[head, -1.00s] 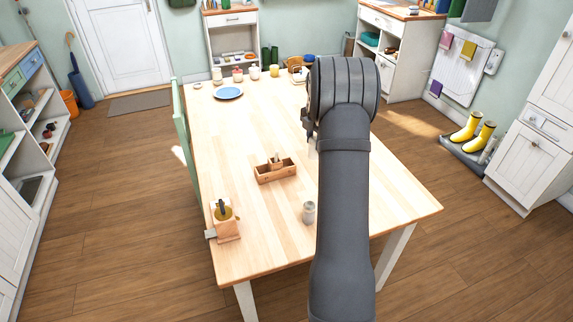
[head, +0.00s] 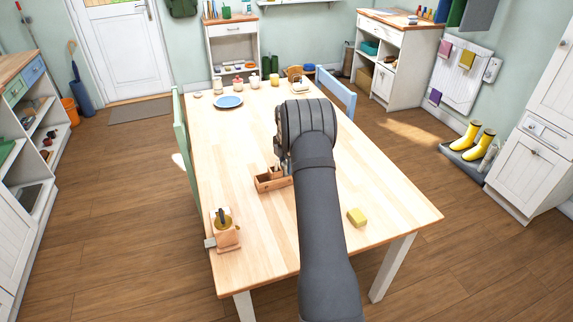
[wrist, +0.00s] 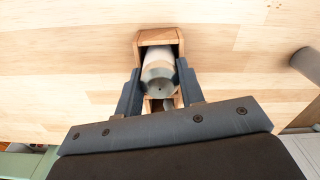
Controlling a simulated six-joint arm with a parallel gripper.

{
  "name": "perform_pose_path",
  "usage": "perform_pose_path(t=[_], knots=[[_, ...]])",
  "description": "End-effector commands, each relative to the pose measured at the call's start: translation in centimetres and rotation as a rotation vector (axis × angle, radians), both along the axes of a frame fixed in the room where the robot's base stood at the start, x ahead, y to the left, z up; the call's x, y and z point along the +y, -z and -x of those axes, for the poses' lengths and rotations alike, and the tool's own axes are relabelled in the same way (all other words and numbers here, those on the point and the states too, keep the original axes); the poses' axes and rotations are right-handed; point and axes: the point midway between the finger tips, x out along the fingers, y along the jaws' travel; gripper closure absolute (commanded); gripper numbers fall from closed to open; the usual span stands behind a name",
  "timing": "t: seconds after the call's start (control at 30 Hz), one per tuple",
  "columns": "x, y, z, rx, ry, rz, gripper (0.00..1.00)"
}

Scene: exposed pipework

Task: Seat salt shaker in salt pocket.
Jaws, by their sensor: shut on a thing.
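The wooden caddy (head: 264,187) stands on the table, its right part hidden behind my arm in the head view. In the wrist view the caddy (wrist: 141,43) is a narrow wooden box running away under the shaker. My gripper (wrist: 158,68) is shut on the salt shaker (wrist: 158,80), a pale cylinder with a metallic end facing the wrist camera. The shaker lies between the two dark fingers, over the caddy's opening. I cannot tell whether its far end is inside a pocket.
A grey cylinder (wrist: 307,64) stands right of the caddy in the wrist view. A wooden holder (head: 226,232) is at the left front edge, and a blue plate (head: 229,102) at the back left.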

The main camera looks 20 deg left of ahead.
Motion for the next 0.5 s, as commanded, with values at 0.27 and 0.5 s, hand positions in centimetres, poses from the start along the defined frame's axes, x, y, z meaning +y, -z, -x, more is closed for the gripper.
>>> perform_pose_path(t=[0.27,0.5], knots=[[0.00,0.09,-0.04,-0.001,0.000,0.000,0.89],[0.00,0.18,-0.04,-0.001,0.000,0.000,0.43]])
